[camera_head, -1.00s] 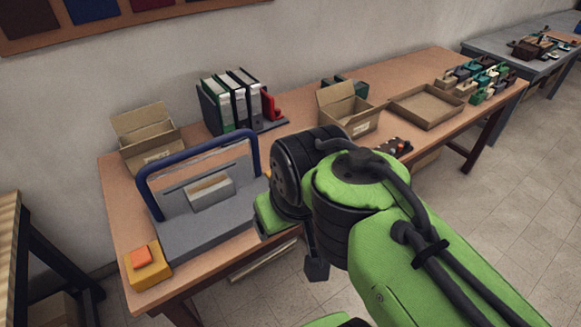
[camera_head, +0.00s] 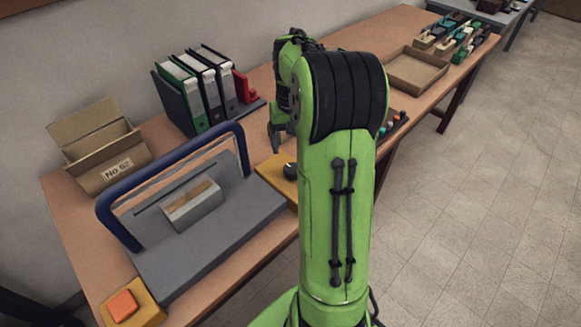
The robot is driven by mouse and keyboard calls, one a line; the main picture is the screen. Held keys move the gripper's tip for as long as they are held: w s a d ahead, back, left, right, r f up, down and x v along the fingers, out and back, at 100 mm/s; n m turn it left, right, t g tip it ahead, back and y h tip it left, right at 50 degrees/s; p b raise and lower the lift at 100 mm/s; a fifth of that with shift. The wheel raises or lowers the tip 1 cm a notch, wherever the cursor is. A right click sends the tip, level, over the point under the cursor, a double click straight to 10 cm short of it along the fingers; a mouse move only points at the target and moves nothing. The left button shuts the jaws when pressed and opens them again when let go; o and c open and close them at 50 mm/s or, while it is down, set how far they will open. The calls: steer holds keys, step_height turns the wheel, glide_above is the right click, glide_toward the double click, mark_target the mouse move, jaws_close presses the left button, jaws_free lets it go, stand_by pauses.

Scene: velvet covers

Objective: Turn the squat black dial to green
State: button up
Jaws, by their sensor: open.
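The squat black dial (camera_head: 290,170) sits on a yellow block (camera_head: 270,168) at the right end of the grey machine. It is partly hidden by my green arm. Its colour marks cannot be made out. My gripper (camera_head: 276,136) is open, above and just behind the dial in the picture, apart from it as far as I can tell. My arm hides part of the gripper.
A grey machine (camera_head: 155,255) with a blue hoop handle (camera_head: 165,160) stands left of the dial. An orange button (camera_head: 122,305) is at its left front. Binders (camera_head: 205,90), a cardboard box (camera_head: 100,150) and a tray (camera_head: 418,72) stand farther back.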

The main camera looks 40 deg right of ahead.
mark_target(292, 168)
step_height(292, 168, down, 8)
steer(key=shift+f+b, duration=0.25)
steer(key=shift+b, duration=0.95)
steer(key=c, duration=1)
steer(key=shift+c, duration=0.2)
